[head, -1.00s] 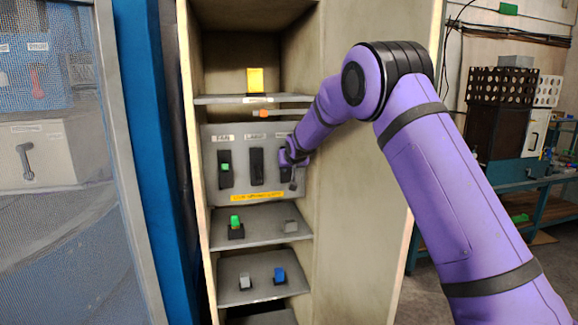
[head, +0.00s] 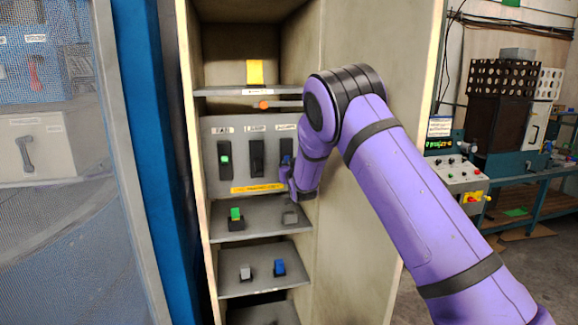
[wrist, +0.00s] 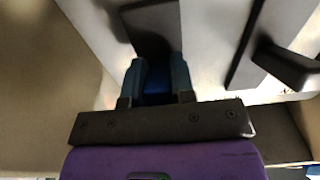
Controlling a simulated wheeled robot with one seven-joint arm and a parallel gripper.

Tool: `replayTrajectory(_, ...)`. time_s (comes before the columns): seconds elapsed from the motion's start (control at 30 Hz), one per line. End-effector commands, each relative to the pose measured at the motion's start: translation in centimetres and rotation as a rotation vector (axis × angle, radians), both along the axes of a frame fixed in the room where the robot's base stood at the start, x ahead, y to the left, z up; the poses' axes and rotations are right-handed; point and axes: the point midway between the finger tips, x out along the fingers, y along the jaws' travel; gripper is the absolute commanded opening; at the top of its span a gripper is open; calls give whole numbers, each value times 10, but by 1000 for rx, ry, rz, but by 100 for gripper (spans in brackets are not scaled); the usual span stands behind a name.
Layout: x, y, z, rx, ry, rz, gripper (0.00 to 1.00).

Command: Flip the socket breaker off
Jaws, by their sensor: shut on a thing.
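The grey breaker panel (head: 236,187) is in the tall cabinet, with three dark switch slots side by side. The left slot is labelled FAN and has a green lever (head: 224,159). The middle one, labelled LAMP (head: 257,158), is dark. The right breaker (head: 285,145) has a label I cannot read clearly; I take it as the socket breaker. My gripper (head: 286,172) is at this right breaker, partly covering it. In the wrist view its fingers (wrist: 157,78) are shut on a blue lever (wrist: 157,92). The lever's exact tilt is hidden.
Below the panel, shelves hold a green switch (head: 235,214), a grey one (head: 290,215), another grey one (head: 245,272) and a blue one (head: 279,267). A yellow block (head: 255,72) stands above. The cabinet's right wall (head: 345,200) is close to my arm.

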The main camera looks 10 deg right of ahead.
Motion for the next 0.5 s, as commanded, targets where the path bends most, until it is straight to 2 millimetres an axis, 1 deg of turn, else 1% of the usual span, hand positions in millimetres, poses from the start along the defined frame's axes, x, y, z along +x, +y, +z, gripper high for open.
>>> replayTrajectory(0.2, 1, 0, -2, -1, -37, 0, 0)
replayTrajectory(0.5, 1, 0, -2, -1, -42, 0, 0)
